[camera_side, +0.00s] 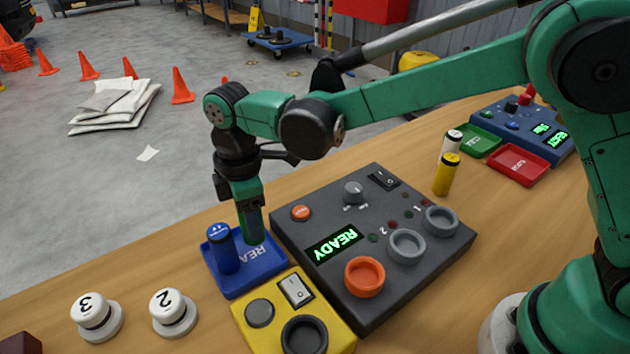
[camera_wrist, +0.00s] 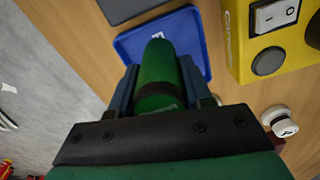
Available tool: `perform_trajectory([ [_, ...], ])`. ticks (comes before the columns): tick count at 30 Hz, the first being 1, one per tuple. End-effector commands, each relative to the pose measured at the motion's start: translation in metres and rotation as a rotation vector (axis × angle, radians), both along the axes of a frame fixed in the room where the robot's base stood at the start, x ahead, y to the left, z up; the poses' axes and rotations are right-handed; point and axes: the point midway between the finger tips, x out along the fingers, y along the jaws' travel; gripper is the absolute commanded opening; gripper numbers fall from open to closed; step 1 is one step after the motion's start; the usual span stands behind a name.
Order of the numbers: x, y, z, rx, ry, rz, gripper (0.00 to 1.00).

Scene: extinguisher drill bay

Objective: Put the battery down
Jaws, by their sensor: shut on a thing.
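My gripper (camera_side: 247,203) is shut on a green battery (camera_wrist: 158,75), which hangs upright between the fingers. In the side view the green battery (camera_side: 255,228) is over the blue tray (camera_side: 228,284); I cannot tell whether its lower end touches the tray floor. A blue battery (camera_side: 223,252) stands upright in the same tray, left of the green one. The wrist view shows the blue tray (camera_wrist: 192,40) beyond the green battery, whose body hides part of it. My gripper (camera_wrist: 165,92) hides the near side.
A dark console (camera_side: 325,210) with a READY display and round sockets is close on the right. A yellow switch box (camera_side: 270,338) is in front. White and yellow batteries (camera_side: 446,175) stand further right. Buttons marked 3 (camera_side: 95,315) and 2 (camera_side: 173,312) are left.

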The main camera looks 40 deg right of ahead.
Motion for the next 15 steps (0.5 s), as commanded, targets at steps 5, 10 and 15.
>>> perform_trajectory([
  [5,0.0,0.0,-0.026,0.0,0.0,0.0,0.0],
  [10,0.0,0.0,-0.031,0.0,0.0,0.0,0.0],
  [15,0.0,0.0,-0.032,0.0,0.0,0.0,0.0],
])
